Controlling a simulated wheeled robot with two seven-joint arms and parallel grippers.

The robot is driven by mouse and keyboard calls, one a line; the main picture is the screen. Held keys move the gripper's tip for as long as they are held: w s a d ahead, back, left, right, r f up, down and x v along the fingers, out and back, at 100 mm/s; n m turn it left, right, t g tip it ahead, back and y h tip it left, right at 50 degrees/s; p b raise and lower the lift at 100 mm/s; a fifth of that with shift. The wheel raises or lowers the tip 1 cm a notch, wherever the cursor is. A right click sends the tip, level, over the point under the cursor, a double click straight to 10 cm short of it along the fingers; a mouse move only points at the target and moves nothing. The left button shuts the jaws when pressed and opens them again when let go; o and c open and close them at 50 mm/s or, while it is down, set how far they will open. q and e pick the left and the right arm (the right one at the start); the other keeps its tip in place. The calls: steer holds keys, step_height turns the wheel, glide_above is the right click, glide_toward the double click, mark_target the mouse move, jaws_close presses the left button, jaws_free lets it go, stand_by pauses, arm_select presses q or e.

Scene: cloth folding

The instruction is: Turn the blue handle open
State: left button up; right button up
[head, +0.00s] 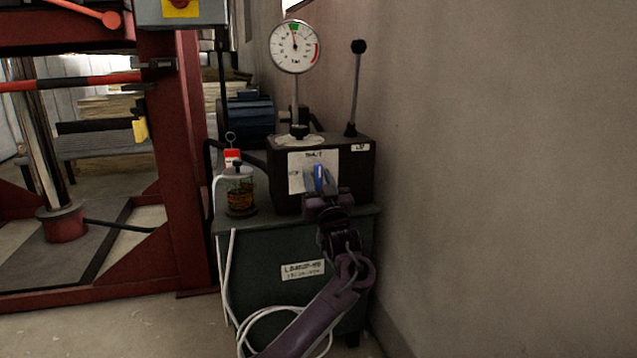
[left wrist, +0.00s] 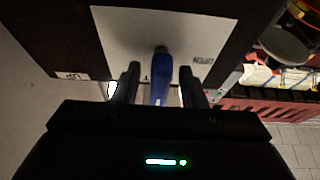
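The blue handle (head: 319,178) is on the front of a dark box, over a white label plate (head: 298,172). My left gripper (head: 325,190) is right in front of it, and its arm comes up from the bottom of the head view. In the left wrist view the blue handle (left wrist: 160,80) stands between the two dark fingers of my left gripper (left wrist: 159,86). The fingers are apart, with a gap on each side of the handle. The lower end of the handle is hidden behind the gripper body. My right gripper is not in view.
The box (head: 352,165) stands on a green cabinet (head: 262,251) beside a bare wall (head: 500,180). A gauge (head: 295,46) and a black-knobbed lever (head: 355,90) rise from it. A glass jar (head: 240,190) and white hose (head: 228,275) are left of it. A red frame (head: 172,160) stands farther left.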

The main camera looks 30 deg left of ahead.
arm_select(q)
steer(key=shift+c, duration=0.2)
jaws_close()
